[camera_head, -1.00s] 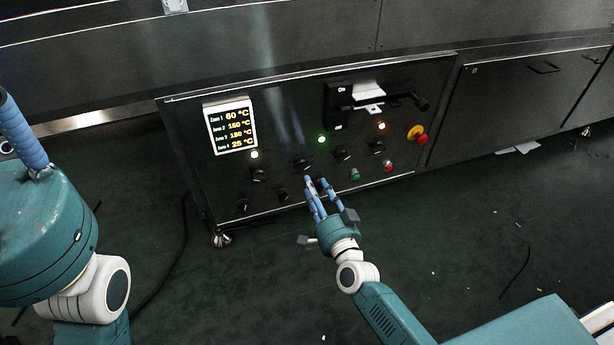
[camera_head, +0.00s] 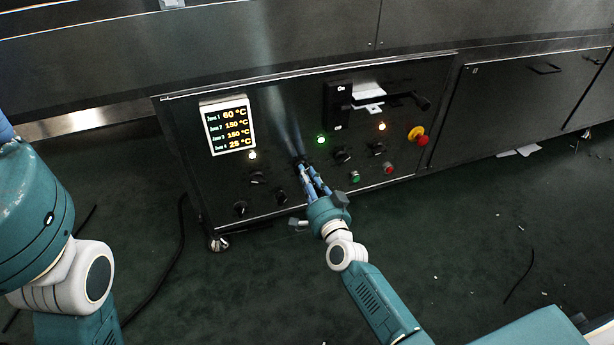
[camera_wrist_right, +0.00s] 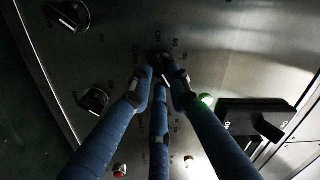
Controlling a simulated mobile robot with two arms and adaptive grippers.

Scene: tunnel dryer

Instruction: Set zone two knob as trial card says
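The control panel of the dryer stands ahead, with several black knobs. My right gripper (camera_head: 306,172) reaches an upper-row knob, mostly hidden by its blue fingers in the head view. In the right wrist view the fingertips close in around this knob (camera_wrist_right: 165,62); I cannot tell whether they grip it. Printed marks surround it, but the zone label is not clearly readable. The display (camera_head: 228,128) reads 60, 150, 150 and 25 °C for zones 1 to 4. No trial card is legible. Only a sliver of my left gripper (camera_head: 5,130) shows at the left edge.
White paper (camera_head: 368,92) is behind the handle.

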